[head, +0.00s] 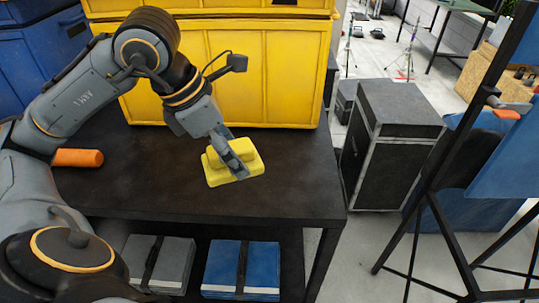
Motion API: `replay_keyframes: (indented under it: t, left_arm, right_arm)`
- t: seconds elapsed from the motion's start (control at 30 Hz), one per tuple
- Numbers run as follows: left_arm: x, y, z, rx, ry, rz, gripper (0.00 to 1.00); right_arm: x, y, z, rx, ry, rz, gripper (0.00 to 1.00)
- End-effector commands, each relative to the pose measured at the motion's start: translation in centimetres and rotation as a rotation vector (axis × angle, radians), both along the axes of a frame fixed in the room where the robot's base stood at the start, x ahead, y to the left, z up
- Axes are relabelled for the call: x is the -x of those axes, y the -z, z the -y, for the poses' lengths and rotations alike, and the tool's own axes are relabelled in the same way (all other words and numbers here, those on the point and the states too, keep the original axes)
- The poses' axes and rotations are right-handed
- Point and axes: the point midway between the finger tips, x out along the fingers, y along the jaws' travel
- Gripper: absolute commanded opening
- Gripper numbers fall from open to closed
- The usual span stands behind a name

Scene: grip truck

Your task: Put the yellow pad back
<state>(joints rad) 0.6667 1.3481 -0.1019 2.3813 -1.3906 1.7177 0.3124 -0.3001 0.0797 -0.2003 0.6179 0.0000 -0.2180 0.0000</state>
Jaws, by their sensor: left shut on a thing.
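The yellow pad (250,168) is a small block with a raised upper part, at the middle of the dark table. My left gripper (236,163) points down at it and is shut on its raised part. The fingers cover some of the pad. The pad is at or just above the table top; I cannot tell if it touches. My right gripper is not in view.
A large yellow case (260,75) stands at the back of the dark table (290,185). An orange cylinder (78,158) lies at the left. Grey (172,262) and blue (225,265) folded bundles lie on the lower shelf. A black flight case (400,140) stands to the right.

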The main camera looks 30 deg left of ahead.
Motion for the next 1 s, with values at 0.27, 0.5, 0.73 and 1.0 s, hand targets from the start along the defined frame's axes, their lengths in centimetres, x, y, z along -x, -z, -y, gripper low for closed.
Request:
replay_keyframes:
  t: [0.27, 0.5, 0.73, 1.0]
  left_arm:
    - [-6.2, 3.8, 0.5, 0.004, 0.003, -0.008, 0.36]
    - [-8.8, 6.7, 0.5, 0.002, 0.002, -0.001, 0.36]
    - [-9.8, 8.7, 0.5, 0.000, 0.003, -0.007, 0.36]
    - [-9.8, 11.1, 0.5, 0.001, 0.004, 0.000, 0.36]
  right_arm:
    - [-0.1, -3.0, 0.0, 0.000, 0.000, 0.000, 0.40]
    - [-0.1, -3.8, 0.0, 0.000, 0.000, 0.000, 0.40]
    - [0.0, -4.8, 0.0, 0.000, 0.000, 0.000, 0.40]
    - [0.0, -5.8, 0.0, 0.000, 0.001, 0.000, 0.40]
